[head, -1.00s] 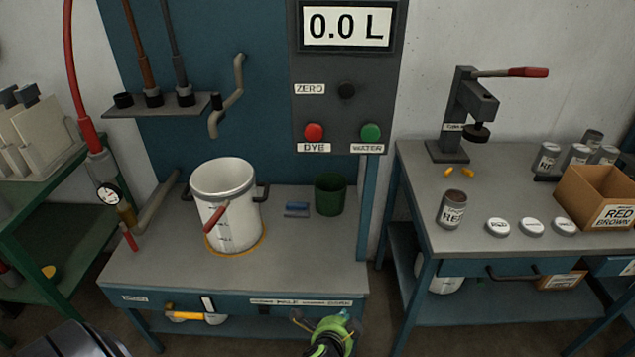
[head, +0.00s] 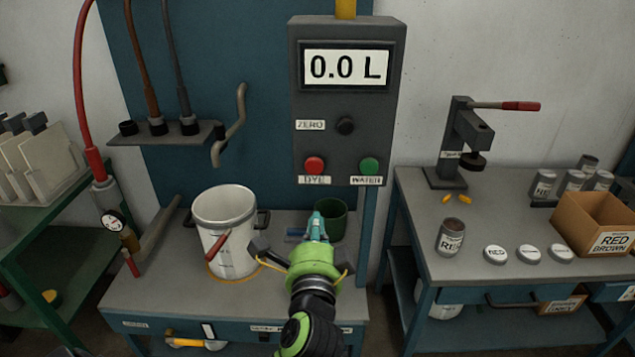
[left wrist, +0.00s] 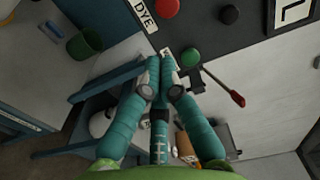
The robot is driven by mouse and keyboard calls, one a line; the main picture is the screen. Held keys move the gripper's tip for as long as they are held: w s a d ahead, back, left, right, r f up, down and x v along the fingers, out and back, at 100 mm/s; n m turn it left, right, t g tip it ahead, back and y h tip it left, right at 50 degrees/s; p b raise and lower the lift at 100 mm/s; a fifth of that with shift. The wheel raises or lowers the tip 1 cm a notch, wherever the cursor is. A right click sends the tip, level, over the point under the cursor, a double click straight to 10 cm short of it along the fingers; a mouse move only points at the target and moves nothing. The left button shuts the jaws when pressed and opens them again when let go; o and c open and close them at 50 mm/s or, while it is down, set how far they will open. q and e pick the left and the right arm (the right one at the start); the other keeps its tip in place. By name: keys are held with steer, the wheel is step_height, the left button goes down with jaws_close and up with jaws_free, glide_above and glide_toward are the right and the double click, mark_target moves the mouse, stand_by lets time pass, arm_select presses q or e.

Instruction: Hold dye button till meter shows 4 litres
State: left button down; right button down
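The red dye button (head: 314,165) is on the grey control box (head: 348,110), above the DYE label; it also shows at the top of the left wrist view (left wrist: 168,8). The meter (head: 346,68) above reads 0.0 L. The green water button (head: 369,167) is right of the dye button and shows in the left wrist view (left wrist: 190,58). My left gripper (head: 317,222) is below the dye button, over the bench, apart from it. Its teal fingers (left wrist: 161,75) are together with nothing seen between them. My right gripper is not in view.
A white bucket (head: 224,232) with a red handle stands on the bench, left of my left gripper. A dark green cup (head: 331,218) is behind the gripper. A black zero knob (head: 346,126) is above the buttons. The right bench holds a press (head: 462,140), tins and a cardboard box (head: 598,222).

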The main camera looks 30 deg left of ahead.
arm_select(q)
steer(key=p, duration=0.4)
glide_toward(314, 167)
steer(key=w+a+f, duration=0.2)
steer(key=w+a, duration=0.1)
steer(key=w, duration=0.2)
steer(key=shift+w+f, duration=0.1)
steer(key=shift+w, duration=0.65)
steer(key=shift+a, duration=0.1)
